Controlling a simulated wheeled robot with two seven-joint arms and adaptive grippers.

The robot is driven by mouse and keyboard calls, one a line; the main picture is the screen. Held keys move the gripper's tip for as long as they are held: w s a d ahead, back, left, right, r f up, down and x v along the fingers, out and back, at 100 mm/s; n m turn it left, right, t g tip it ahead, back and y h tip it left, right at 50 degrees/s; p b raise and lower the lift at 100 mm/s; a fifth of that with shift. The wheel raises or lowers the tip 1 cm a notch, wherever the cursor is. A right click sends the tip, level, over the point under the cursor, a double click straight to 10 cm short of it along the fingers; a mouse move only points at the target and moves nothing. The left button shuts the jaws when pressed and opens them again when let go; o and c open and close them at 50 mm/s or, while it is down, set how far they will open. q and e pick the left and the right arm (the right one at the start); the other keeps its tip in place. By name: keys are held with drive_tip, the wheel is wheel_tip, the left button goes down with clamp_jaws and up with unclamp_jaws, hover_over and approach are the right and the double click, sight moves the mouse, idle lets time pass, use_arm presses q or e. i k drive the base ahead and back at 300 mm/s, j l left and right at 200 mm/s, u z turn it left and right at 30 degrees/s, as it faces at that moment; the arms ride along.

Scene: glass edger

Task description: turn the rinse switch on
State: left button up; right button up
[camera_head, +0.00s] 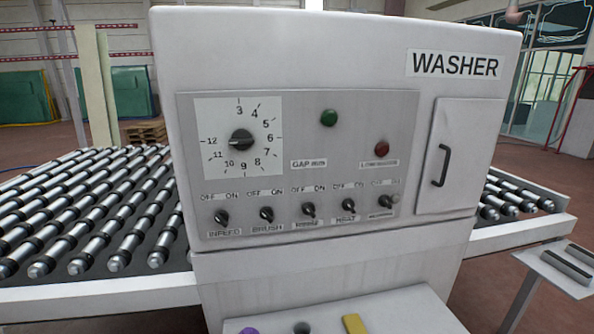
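The washer's control panel (286,160) faces me in the head view. A row of small black switches runs along its lower part, with OFF at upper left and ON at upper right of each. The rinse switch (309,209) seems to be the third from the left; its label below is blurred. The brush switch (266,213) is to its left and the heat switch (348,205) to its right. The infeed switch (221,217) is at the far left. The rinse knob's exact pointing direction is too small to tell. Neither of my grippers is in view.
A numbered dial (241,140), a green button (328,118) and a red button (382,149) sit above the switches. A door handle (441,165) juts out at right. Roller conveyors (90,215) flank the washer. A pale ledge (400,310) with small items projects below.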

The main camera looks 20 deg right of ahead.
sight(308, 209)
drive_tip(key=k+l+z, duration=0.25)
drive_tip(key=z, duration=0.15)
drive_tip(key=k+l+z, duration=0.5)
drive_tip(key=l+z, duration=0.3)
